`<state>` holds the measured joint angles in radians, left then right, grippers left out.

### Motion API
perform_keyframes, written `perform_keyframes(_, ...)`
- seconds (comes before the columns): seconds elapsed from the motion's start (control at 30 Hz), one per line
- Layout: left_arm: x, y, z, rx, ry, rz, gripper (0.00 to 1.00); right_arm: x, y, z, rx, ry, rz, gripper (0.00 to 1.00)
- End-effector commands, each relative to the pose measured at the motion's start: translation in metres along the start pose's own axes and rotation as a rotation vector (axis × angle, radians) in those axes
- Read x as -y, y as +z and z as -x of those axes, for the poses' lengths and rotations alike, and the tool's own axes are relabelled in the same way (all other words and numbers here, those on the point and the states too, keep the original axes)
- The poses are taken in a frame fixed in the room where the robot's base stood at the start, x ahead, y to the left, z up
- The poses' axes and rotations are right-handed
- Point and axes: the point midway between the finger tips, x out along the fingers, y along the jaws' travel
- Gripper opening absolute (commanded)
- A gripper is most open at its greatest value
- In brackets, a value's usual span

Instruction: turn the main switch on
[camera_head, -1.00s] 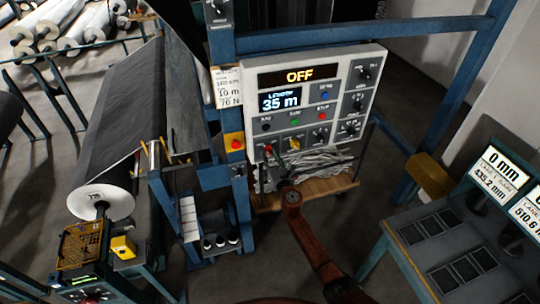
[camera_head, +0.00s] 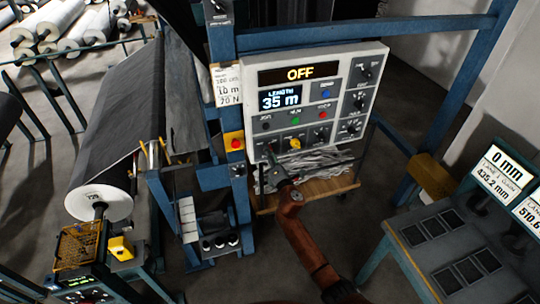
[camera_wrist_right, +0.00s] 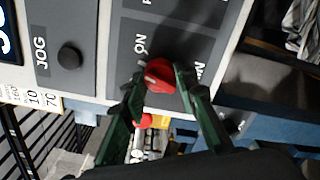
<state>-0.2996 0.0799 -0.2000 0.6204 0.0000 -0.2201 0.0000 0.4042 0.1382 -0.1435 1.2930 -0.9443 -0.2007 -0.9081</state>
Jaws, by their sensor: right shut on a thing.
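The main switch is a red rotary knob (camera_wrist_right: 160,75) at the lower left of the white control panel (camera_head: 376,55), beside an "ON" mark in the right wrist view. My right gripper (camera_wrist_right: 158,88) has its two green fingers on either side of the red knob, shut on it. In the head view, my right gripper (camera_head: 270,156) reaches up to the panel's lower left corner and largely hides the knob. The panel's top display (camera_head: 300,74) reads "OFF". My left gripper is not in view.
A yellow knob (camera_head: 295,143) sits just right of the gripper. A red stop button on a yellow box (camera_head: 234,141) is on the blue post to the left. A wooden shelf with grey scraps (camera_head: 318,162) lies below the panel.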

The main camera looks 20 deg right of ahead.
Motion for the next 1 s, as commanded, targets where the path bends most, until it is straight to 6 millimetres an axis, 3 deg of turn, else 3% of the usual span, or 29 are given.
perform_keyframes(0.5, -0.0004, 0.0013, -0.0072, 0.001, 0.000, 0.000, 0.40, 0.0002, 0.0012, -0.0001, 0.002, 0.000, -0.390, 0.03)
perform_keyframes(1.0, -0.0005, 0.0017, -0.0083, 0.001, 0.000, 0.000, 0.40, 0.0003, 0.0020, 0.0000, 0.003, 0.000, -0.494, 0.03)
